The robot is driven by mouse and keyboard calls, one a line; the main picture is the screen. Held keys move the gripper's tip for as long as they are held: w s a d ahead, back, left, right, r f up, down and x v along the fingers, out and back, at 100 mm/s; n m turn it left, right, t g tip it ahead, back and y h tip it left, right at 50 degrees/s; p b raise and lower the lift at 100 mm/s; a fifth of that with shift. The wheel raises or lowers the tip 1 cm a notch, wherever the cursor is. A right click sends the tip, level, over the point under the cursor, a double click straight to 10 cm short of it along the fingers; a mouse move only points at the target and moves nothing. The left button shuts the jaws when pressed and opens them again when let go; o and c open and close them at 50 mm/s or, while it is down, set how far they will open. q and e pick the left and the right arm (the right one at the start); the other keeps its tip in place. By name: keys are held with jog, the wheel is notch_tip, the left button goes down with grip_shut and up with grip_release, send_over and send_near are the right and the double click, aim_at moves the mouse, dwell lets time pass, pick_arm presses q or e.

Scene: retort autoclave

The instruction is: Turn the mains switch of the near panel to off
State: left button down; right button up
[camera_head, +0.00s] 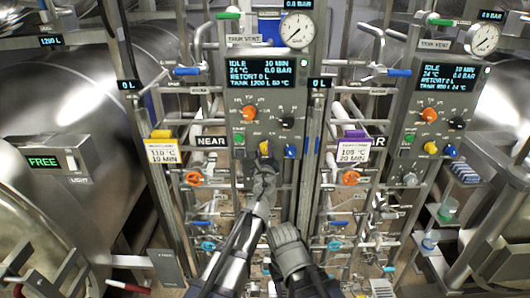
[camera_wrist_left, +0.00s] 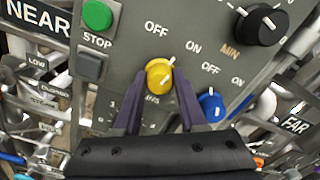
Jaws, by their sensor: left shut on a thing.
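The near panel (camera_head: 258,100) is the grey control box left of centre in the head view, with the NEAR sign beside it. Its mains switch is a yellow knob (camera_head: 264,147), also in the left wrist view (camera_wrist_left: 159,74), with OFF and ON printed above it. The knob's white pointer leans up and right, towards the ON side. My left gripper (camera_head: 264,162) is at the knob, its two purple fingers (camera_wrist_left: 159,93) on either side of it, shut on it. My right gripper (camera_head: 287,240) is low in front of the panel; its fingertips cannot be made out.
Close to the yellow knob are a blue knob (camera_wrist_left: 211,104), a black knob (camera_wrist_left: 262,25) and a green button (camera_wrist_left: 97,14). An orange knob (camera_head: 267,113) sits above. A similar far panel (camera_head: 436,100) stands at the right. Pipes and valves crowd the space below.

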pick_arm(q)
jog(key=n, duration=0.4)
jog(key=shift+n, duration=0.3)
jog(key=n, duration=0.4)
jog(key=shift+s, duration=0.1)
jog(key=shift+f+n, duration=0.1)
jog(key=shift+n, duration=0.3)
jog(key=shift+c, duration=2.3)
grip_release()
jog(key=s, duration=0.7)
jog(key=shift+s, duration=0.35)
